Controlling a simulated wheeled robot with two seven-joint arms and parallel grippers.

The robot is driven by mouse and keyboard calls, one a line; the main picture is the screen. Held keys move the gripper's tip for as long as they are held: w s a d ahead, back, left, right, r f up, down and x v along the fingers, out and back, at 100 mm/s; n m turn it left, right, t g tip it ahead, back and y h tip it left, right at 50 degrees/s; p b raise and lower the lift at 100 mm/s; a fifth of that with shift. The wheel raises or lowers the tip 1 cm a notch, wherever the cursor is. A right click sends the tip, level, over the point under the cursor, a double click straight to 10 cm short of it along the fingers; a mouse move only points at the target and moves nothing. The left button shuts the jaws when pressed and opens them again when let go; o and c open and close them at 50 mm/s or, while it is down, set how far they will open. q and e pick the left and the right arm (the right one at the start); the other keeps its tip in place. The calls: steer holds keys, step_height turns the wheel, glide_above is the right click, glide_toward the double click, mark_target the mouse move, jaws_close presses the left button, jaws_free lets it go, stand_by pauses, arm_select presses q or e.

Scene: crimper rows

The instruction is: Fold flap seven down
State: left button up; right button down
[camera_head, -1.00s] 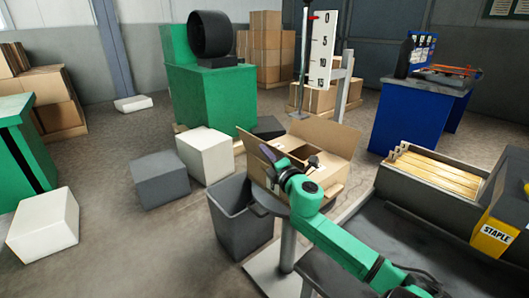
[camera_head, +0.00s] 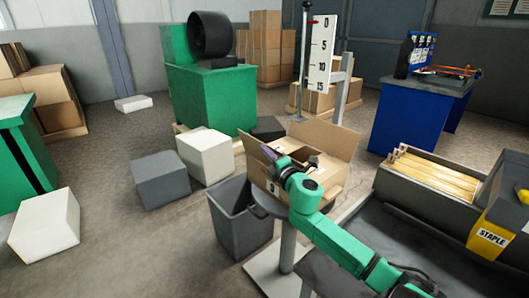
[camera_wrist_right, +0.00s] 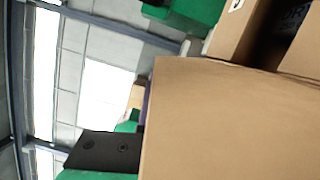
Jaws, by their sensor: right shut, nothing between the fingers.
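An open cardboard box (camera_head: 258,175) stands on a grey pedestal in the middle of the head view. Its broad back flap (camera_head: 325,137) and its left flap (camera_head: 250,145) stand up. No flap number is readable. My right gripper (camera_head: 267,152) is at the left side of the box, close to the left flap; contact cannot be told. It is shut and holds nothing. In the right wrist view a large cardboard panel (camera_wrist_right: 230,125) fills the lower right and hides most of the fingers. My left gripper is not in view.
A grey bin (camera_head: 238,215) stands left of the pedestal. A grey bench with a yellow staple unit (camera_head: 490,238) and a tray of brown strips (camera_head: 430,175) is at the right. A scale post (camera_head: 320,52) stands behind the box. White and grey blocks lie on the left floor.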

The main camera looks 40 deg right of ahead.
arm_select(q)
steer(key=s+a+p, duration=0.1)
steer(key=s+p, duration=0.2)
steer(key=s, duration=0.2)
arm_select(e)
steer(key=shift+d+r+m, duration=0.6)
steer(key=shift+d+m, duration=0.05)
steer(key=shift+m, duration=0.05)
steer(key=shift+d+r+m+p, duration=0.2)
steer(key=shift+d+m+p, duration=0.1)
steer(key=shift+p, duration=0.2)
arm_select(q)
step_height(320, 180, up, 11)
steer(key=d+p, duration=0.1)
steer(key=p, duration=0.8)
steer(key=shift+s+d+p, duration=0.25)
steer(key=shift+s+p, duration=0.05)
arm_select(e)
steer(key=d+f+m+g+y, duration=0.2)
steer(key=d+f+m, duration=0.3)
steer(key=d+m, duration=0.6)
steer(key=shift+s+d+g+y, duration=0.15)
steer(key=shift+d+g+y, duration=0.15)
steer(key=shift+d, duration=0.25)
steer(key=shift+f, duration=0.1)
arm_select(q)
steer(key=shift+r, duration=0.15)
